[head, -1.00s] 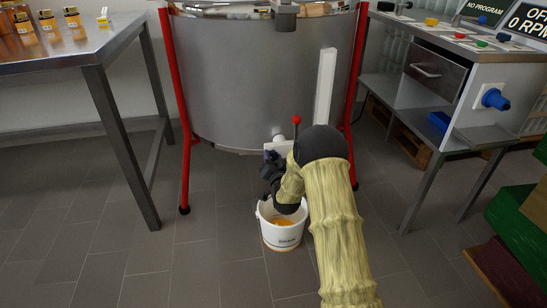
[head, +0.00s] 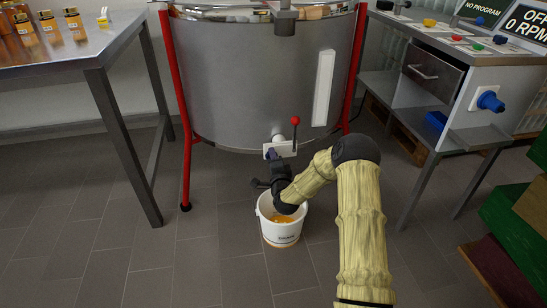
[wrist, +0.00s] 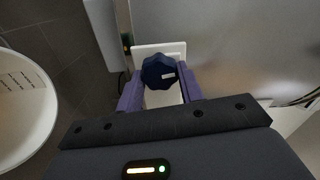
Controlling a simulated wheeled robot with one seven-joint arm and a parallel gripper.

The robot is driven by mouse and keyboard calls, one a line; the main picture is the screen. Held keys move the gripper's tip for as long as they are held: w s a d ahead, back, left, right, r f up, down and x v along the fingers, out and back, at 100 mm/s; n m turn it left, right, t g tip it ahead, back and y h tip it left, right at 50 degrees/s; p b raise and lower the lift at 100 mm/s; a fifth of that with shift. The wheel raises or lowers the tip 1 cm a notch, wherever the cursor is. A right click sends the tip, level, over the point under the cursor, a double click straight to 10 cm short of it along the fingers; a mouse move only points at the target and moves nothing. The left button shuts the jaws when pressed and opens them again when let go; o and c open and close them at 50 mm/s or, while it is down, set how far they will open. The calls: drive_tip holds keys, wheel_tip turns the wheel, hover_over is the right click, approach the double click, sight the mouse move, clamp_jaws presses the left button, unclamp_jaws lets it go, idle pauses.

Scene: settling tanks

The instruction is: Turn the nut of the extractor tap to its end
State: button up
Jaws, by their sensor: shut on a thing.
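The extractor tap (head: 285,149) is a pale plate and pipe low on the steel drum, with a red-knobbed lever (head: 295,121) standing upright. Its nut (wrist: 158,71), a dark blue lobed knob, sits against the white plate in the wrist view. My gripper (wrist: 161,85) has its purple fingers on both sides of the nut and is shut on it. In the head view my gripper (head: 271,155) reaches up to the tap from below; the nut cannot be made out there.
A white bucket (head: 282,232) with amber content stands on the floor beneath my wrist; its rim also shows at left in the wrist view. The drum's red legs (head: 183,150) flank the tap. A steel table stands left, a control bench right.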

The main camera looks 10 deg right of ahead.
drive_tip(key=shift+w+d+r+m, duration=0.1)
drive_tip(key=shift+d+m, duration=0.05)
drive_tip(key=shift+m, duration=0.65)
drive_tip(key=o, duration=1)
drive_tip(key=s+p, duration=0.6)
drive_tip(key=s, duration=1.1)
drive_tip(key=shift+s, duration=0.25)
